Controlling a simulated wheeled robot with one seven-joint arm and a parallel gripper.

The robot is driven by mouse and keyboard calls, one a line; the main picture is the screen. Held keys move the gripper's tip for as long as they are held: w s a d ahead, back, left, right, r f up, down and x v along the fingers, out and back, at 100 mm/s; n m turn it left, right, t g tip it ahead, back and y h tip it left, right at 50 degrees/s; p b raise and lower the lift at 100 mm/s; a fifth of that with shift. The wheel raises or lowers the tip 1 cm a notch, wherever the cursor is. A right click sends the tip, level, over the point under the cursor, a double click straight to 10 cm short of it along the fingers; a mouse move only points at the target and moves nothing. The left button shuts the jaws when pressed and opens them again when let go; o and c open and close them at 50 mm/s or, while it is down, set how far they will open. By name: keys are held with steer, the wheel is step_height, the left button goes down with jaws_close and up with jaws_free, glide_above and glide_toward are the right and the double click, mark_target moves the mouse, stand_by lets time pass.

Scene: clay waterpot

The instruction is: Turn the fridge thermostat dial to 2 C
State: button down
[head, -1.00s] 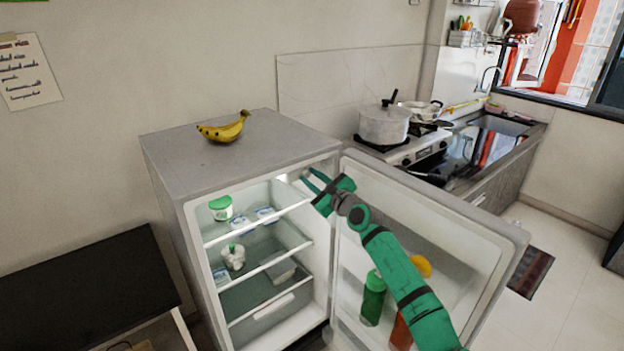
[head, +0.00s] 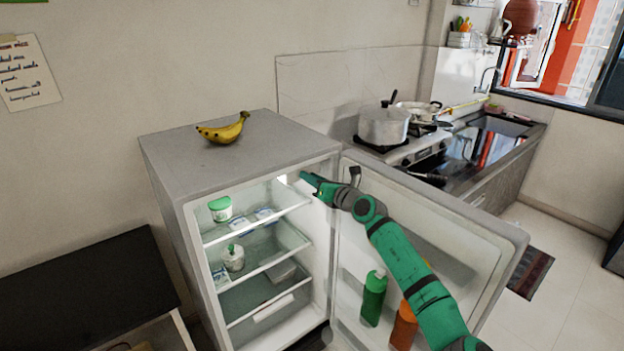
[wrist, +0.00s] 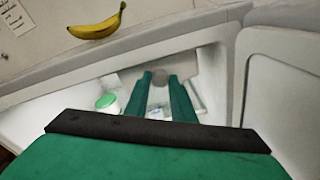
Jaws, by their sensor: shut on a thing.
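The open fridge (head: 250,150) stands in the middle of the head view, its door (head: 455,225) swung out to the right. My gripper (head: 303,176) reaches into the upper right of the fridge interior. In the wrist view my gripper (wrist: 160,80) has its green fingers shut on a small round grey dial (wrist: 159,77) on the fridge's inside wall. The dial's markings and setting cannot be read. In the head view the dial is hidden by the fingers.
White tubs with green lids (head: 220,208) and packets stand on the fridge shelves. Bananas (head: 222,130) lie on the fridge top. The door holds a green bottle (head: 373,298) and an orange bottle (head: 404,325), close to my arm. A pot (head: 383,127) stands on the stove behind.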

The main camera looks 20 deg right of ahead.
steer(key=shift+d+m+y, duration=0.15)
steer(key=shift+m+y, duration=0.05)
steer(key=shift+m, duration=1.55)
steer(key=shift+d+m+y, duration=0.1)
steer(key=shift+m+y, duration=0.1)
steer(key=shift+m, duration=1.55)
steer(key=c, duration=1.8)
jaws_free()
steer(key=v, duration=1)
steer(key=shift+s+d, duration=0.15)
steer(key=shift+s, duration=0.1)
steer(key=shift+r, duration=0.15)
